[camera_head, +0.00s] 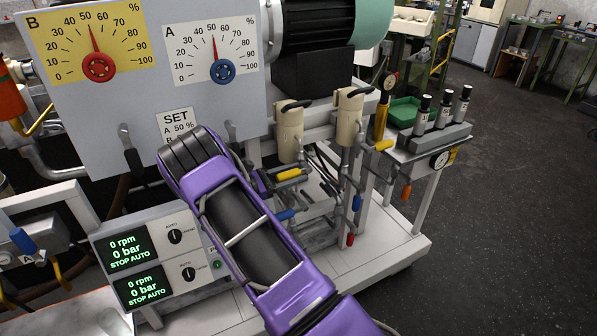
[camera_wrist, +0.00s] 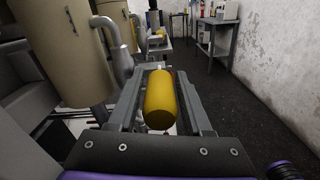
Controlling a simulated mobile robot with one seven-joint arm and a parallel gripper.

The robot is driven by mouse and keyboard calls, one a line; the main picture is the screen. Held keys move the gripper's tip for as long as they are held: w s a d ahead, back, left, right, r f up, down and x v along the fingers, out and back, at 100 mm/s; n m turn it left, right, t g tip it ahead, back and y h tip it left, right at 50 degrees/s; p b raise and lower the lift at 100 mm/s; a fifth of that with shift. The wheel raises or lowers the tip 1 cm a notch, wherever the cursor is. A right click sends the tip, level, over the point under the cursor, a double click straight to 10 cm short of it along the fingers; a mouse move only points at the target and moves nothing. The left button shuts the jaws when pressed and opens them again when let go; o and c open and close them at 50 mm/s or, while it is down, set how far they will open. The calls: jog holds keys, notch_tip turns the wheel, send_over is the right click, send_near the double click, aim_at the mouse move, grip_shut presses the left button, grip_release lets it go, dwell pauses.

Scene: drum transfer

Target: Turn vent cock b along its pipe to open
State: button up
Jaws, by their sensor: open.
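A yellow cock handle (camera_wrist: 160,100) lies between the two fingers of my gripper (camera_wrist: 164,72) in the wrist view. The fingers are apart, one on each side of it, and I see a narrow gap at each side. In the head view this appears to be the left yellow handle (camera_head: 289,174), below the left beige canister (camera_head: 289,133), sticking out sideways. My gripper (camera_head: 268,181) is just left of it there, partly hidden by my purple arm. Another yellow handle (camera_head: 383,145) is by the right canister (camera_head: 349,115). No letter shows on either handle, so I cannot tell which is b.
Blue handles (camera_head: 285,215) and a red one (camera_head: 350,239) sit on pipes below. A grey pipe (camera_wrist: 121,60) and a beige canister (camera_wrist: 65,50) stand close left of my fingers in the wrist view. Open dark floor (camera_head: 500,190) lies to the right.

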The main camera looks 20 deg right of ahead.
jog(key=shift+d, duration=0.7)
grip_shut()
dwell(1.0)
